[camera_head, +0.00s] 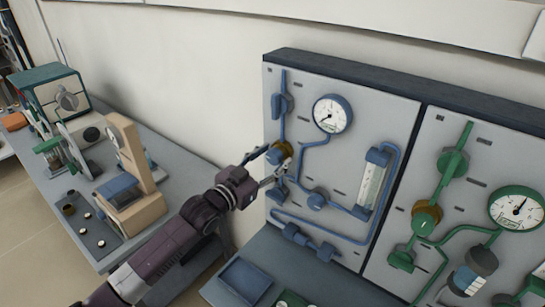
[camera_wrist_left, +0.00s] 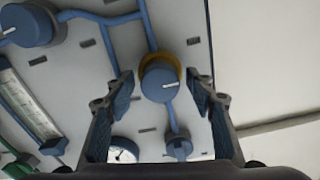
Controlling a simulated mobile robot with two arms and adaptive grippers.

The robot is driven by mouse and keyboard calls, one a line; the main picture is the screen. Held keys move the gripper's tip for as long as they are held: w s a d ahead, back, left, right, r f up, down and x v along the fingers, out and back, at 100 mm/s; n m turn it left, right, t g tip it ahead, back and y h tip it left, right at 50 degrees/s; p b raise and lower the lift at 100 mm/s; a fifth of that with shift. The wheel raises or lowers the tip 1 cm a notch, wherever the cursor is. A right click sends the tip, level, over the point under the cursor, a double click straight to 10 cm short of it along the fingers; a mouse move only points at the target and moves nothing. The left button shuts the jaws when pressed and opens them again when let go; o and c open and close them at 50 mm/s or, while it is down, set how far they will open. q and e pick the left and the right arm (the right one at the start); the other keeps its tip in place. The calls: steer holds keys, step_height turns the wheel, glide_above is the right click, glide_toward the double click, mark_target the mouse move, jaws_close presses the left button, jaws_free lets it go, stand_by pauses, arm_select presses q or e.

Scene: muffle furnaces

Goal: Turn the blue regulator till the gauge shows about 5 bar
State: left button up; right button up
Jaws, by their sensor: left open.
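The blue regulator is a round knob with a brass collar on the left wall panel; its brass part (camera_head: 284,150) shows in the head view, partly covered by my gripper. In the left wrist view the regulator knob (camera_wrist_left: 160,82), with a white mark, sits between the two fingertips, with a gap on both sides. My left gripper (camera_head: 273,160) is open in front of it and holds nothing. The blue-rimmed gauge (camera_head: 332,114) is up and right of the regulator; its needle points to the lower left. The gauge (camera_wrist_left: 123,151) is partly cut off in the wrist view. My right gripper is out of view.
Blue pipes, a small blue valve (camera_head: 317,200) and a flow tube (camera_head: 372,182) lie right of the regulator. A bench (camera_head: 185,183) with instruments is at left.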

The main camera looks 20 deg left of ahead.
arm_select(q)
steer(key=shift+c, duration=0.3)
steer(key=c, duration=1.1)
